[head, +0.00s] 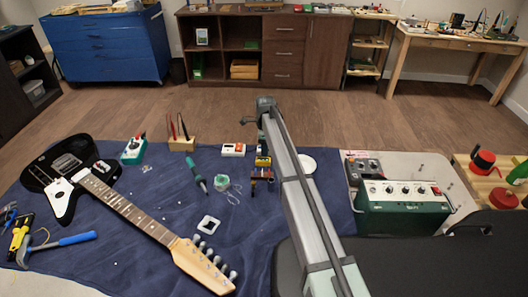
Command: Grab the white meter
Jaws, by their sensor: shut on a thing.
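The white meter (233,150) is a small white box with a red patch on its top. It shows near the far edge of the dark blue mat, just left of the end of my arm. My gripper (246,121) is at the far end of the arm, above and right of the meter in the picture. It is small and dark here, and its fingers are hard to make out. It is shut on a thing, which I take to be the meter. The contact does not show clearly, and I cannot tell whether the meter is off the mat.
A yellow box (263,161) is close right of the meter. A wooden block with pens (182,144) and a green-white box (134,151) stand left. The guitar (130,211) lies at left, a green amplifier (403,207) at right. A white dish (307,163) is partly hidden behind my arm.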

